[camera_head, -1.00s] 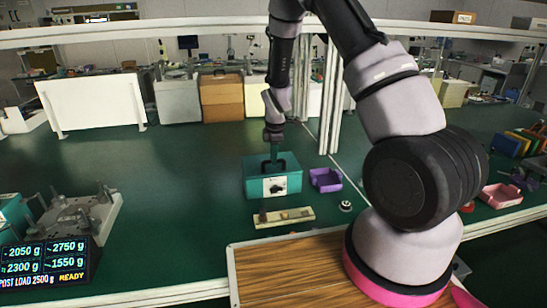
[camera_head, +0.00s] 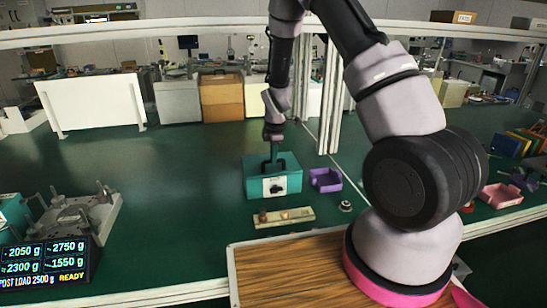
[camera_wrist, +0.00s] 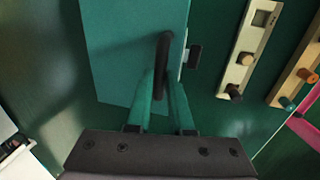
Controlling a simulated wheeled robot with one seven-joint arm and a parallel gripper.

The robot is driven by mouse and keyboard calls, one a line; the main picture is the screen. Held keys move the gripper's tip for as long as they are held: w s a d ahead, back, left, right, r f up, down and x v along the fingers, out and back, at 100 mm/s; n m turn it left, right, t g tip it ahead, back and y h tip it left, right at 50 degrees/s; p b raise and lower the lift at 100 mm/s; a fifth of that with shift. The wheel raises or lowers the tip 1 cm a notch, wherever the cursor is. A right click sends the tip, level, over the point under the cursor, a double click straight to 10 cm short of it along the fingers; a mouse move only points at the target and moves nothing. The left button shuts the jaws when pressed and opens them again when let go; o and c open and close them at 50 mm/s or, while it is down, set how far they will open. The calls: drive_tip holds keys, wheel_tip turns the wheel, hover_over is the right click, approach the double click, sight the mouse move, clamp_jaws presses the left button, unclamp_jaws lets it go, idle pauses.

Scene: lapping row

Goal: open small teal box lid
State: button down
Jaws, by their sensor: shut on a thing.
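The small teal box (camera_head: 258,183) stands on the green bench in the head view, with a black-and-white latch plate (camera_head: 275,186) on its front. Its lid (camera_head: 290,165) looks closed. The lid's flat teal top (camera_wrist: 115,50) fills the upper middle of the wrist view. A black arched handle (camera_wrist: 166,50) stands on it. My gripper (camera_head: 273,158) reaches down onto the lid from above. In the wrist view, the teal fingers of my gripper (camera_wrist: 164,78) are shut on the handle near its lower end. The handle is partly hidden between the fingertips.
A purple open bin (camera_head: 326,180) stands just right of the box. A pale strip with small knobs (camera_head: 284,218) lies in front of it, and a small round part (camera_head: 346,206) is to the right. A grey fixture (camera_head: 75,215) is at the left. The bench behind the box is clear.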

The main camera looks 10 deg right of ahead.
drive_tip(key=shift+r, duration=0.1)
drive_tip(key=shift+w+r+g, duration=0.4)
drive_tip(key=shift+w+r, duration=0.05)
drive_tip(key=shift+r, duration=0.1)
drive_tip(key=w+r+g, duration=0.2)
drive_tip(key=w+r, duration=0.1)
drive_tip(key=w, duration=0.6)
drive_tip(key=w+r+g, duration=0.3)
drive_tip(key=w, duration=0.6)
drive_tip(key=shift+g, duration=0.3)
drive_tip(key=shift+w, duration=0.1)
